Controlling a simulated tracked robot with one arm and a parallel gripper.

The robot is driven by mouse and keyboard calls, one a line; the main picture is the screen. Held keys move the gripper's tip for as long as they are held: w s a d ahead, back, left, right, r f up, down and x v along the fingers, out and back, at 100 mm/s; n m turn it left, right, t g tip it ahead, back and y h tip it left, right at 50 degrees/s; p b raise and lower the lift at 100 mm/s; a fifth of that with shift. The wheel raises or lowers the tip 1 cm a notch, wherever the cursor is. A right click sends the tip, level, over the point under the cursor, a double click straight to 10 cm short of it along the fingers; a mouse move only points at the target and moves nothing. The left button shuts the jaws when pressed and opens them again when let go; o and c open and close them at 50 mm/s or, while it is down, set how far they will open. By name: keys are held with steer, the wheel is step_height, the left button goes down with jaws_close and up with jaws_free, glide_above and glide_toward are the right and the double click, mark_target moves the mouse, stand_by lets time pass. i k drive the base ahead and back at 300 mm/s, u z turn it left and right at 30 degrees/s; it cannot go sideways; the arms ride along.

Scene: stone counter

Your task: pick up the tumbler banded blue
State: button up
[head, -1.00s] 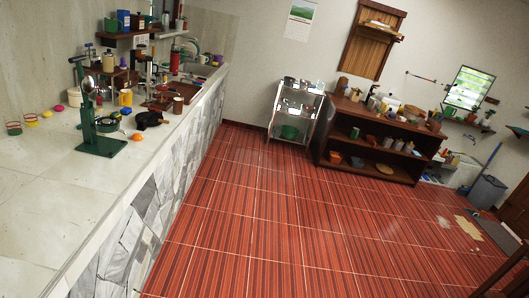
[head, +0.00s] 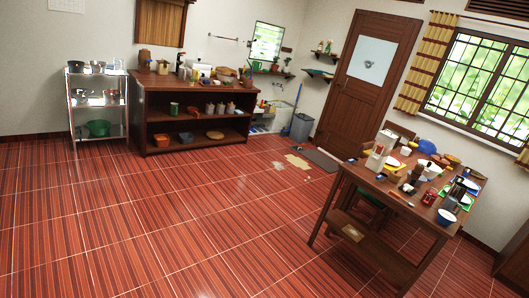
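I cannot make out a tumbler banded blue in the head view; the objects on the furniture are small and far off. The stone counter is out of the picture. My gripper is not in view.
A wooden table (head: 348,176) at the right carries a red jar (head: 430,196), a blue-and-white bowl (head: 446,217) and several other items. A brown shelf cabinet (head: 143,100) and a metal rack (head: 72,112) stand along the back wall. The red tiled floor (head: 180,220) between is open.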

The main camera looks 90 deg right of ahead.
mark_target(467, 171)
steer(key=z, duration=1.65)
steer(key=i, duration=0.15)
steer(key=z, duration=2.25)
steer(key=k, duration=0.8)
steer(key=z, duration=0.2)
steer(key=i, duration=0.8)
steer(key=u, duration=0.05)
